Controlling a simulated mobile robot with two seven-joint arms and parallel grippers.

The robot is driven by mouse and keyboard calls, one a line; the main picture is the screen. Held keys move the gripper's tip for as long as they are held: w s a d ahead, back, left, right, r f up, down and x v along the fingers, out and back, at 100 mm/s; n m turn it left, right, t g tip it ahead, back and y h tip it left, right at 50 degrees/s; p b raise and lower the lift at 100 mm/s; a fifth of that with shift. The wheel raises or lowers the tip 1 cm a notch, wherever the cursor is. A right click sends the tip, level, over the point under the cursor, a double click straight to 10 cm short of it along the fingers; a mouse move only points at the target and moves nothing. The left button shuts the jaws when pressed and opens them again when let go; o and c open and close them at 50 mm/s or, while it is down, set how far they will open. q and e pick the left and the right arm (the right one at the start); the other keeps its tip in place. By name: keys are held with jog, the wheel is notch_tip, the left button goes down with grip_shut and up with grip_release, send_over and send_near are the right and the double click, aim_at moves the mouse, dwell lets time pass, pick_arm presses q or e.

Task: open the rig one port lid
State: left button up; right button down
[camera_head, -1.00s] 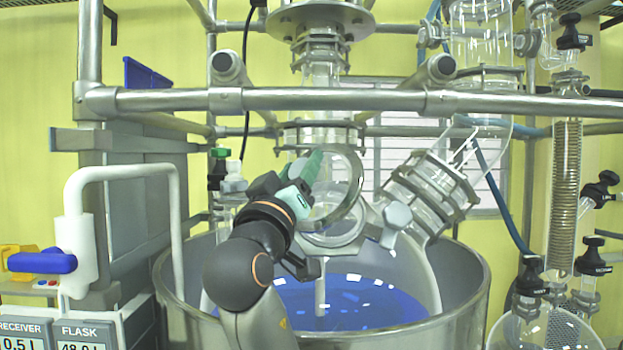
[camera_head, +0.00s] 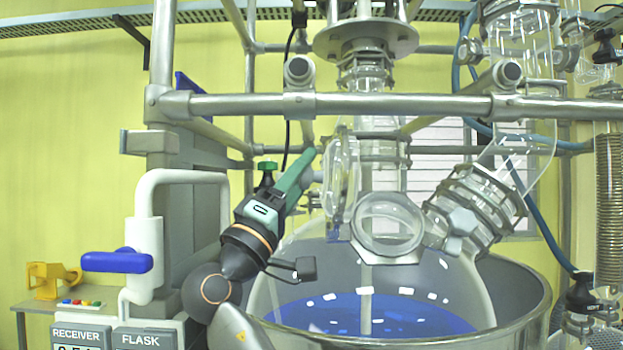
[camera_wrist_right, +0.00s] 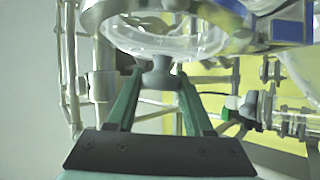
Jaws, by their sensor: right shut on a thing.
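The round glass port lid (camera_head: 338,178) stands up on its edge, swung away from the tilted port (camera_head: 388,226) on the glass vessel. The port's mouth shows uncovered, with a metal ring around it. My right gripper (camera_head: 311,166), with green fingers, is left of the lid and shut on its knob. In the right wrist view the grey knob (camera_wrist_right: 160,76) sits between the two fingers (camera_wrist_right: 157,85), with the clear lid (camera_wrist_right: 165,38) just beyond. My left gripper is not in view.
A metal rail (camera_head: 400,104) crosses in front of the rig above the port. The vessel sits in a wide steel bath (camera_head: 525,290) with blue liquid showing. A white pipe with a blue handle (camera_head: 117,261) stands left of my right arm.

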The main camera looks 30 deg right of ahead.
jog(key=shift+w+a+f+n, duration=0.25)
jog(key=shift+w+a+n, duration=0.15)
jog(key=shift+w+a, duration=0.15)
jog(key=shift+d, duration=0.1)
jog(key=c, duration=0.5)
grip_release()
jog(key=shift+w, duration=0.1)
jog(key=shift+o, duration=1.1)
jog(key=shift+g+h, duration=0.3)
jog(key=b+v, duration=0.4)
jog(key=v, duration=0.8)
jog(key=shift+s+f+b, duration=0.2)
jog(key=shift+s+b, duration=0.05)
jog(key=shift+b, duration=0.05)
